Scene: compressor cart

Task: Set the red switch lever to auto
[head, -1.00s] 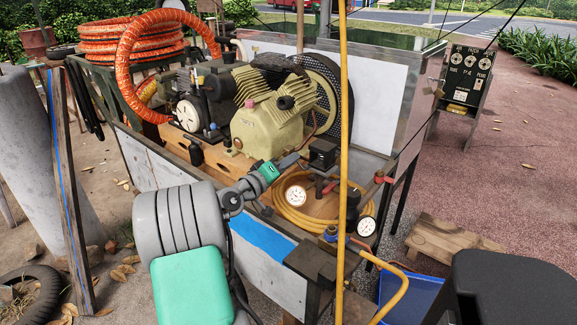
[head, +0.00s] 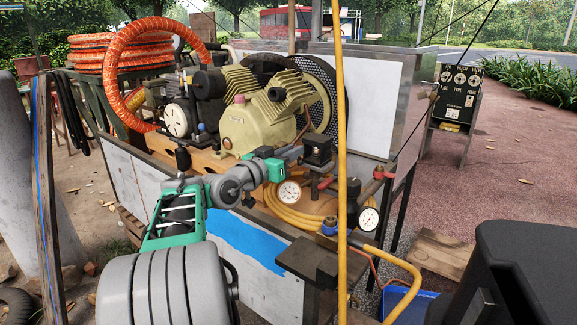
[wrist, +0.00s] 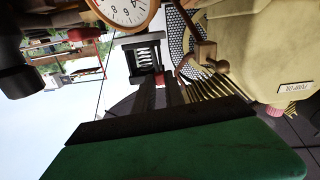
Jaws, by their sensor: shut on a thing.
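The black switch box (head: 318,150) stands on its post in front of the green-yellow compressor (head: 250,128). It also shows in the wrist view (wrist: 143,56), with a ribbed face. A small red part, the switch lever (wrist: 160,77), shows between the fingertips beside the box. My gripper (head: 298,152) reaches the box from the left, and its dark fingers are shut on the red lever. In the wrist view the fingers (wrist: 168,88) run up to the lever. Most of the lever is hidden by the fingers, and I cannot read its position or any marking.
A pressure gauge (head: 289,192) and a yellow hose coil (head: 295,216) lie below the box. A red valve handle (head: 383,174) is to the right. The orange hose (head: 128,62) is at left.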

